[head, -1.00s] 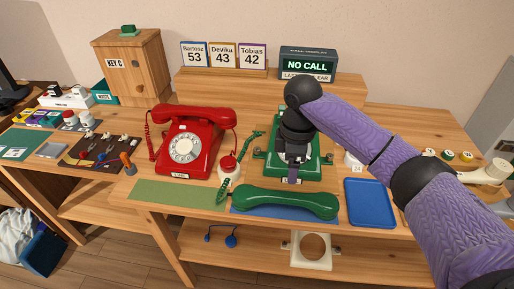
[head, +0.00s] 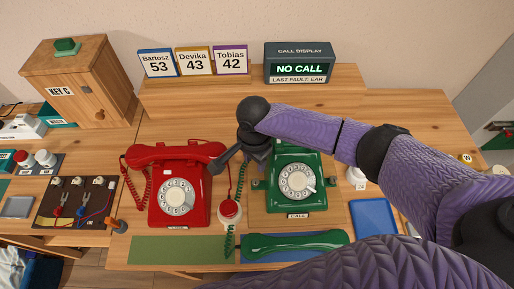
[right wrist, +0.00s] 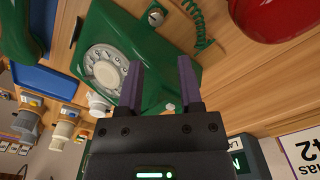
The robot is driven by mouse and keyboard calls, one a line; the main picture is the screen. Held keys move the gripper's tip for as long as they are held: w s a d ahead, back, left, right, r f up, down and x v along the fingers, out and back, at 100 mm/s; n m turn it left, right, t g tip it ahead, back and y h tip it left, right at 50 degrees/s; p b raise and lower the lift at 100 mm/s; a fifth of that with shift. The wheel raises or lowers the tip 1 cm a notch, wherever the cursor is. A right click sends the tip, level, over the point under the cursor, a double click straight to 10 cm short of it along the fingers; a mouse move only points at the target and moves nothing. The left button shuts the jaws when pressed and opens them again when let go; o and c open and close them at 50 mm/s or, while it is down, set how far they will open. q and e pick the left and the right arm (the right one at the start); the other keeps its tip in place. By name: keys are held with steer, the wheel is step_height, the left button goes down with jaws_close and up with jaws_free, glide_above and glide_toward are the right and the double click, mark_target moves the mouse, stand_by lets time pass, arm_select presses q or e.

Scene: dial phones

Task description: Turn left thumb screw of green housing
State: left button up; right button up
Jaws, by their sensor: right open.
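The green housing (head: 290,165) is a dial phone body with a pale dial, right of the red phone. Its left thumb screw (head: 256,183) seems to be the small dark piece low on its left side. In the right wrist view, silver round fittings (right wrist: 154,17) show beside the green housing (right wrist: 112,45); I cannot tell for certain which is the left screw. My right gripper (head: 240,168) hangs over the gap between the phones, its fingers apart and empty. In the right wrist view the open fingers (right wrist: 160,84) point toward the housing's edge, touching nothing visible. My left gripper is not in view.
The red phone (head: 178,185) stands close on the left. A coiled green cord and a red-topped white piece (head: 230,212) lie between the phones. The green handset (head: 295,244) lies in front. A blue tray (head: 374,216) is at the right, a call display (head: 298,64) behind.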

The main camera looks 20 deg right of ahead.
mark_target(255, 182)
steer(key=f+b, duration=0.1)
steer(key=f, duration=0.2)
steer(key=f+b, duration=0.2)
steer(key=f, duration=0.1)
steer(key=f+b, duration=0.1)
steer(key=f, duration=0.2)
steer(key=shift+s+b, duration=0.35)
steer(key=shift+f, duration=0.4)
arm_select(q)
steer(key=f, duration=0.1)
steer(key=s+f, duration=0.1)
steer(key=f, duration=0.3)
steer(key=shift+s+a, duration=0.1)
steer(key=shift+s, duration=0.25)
arm_select(e)
jaws_close()
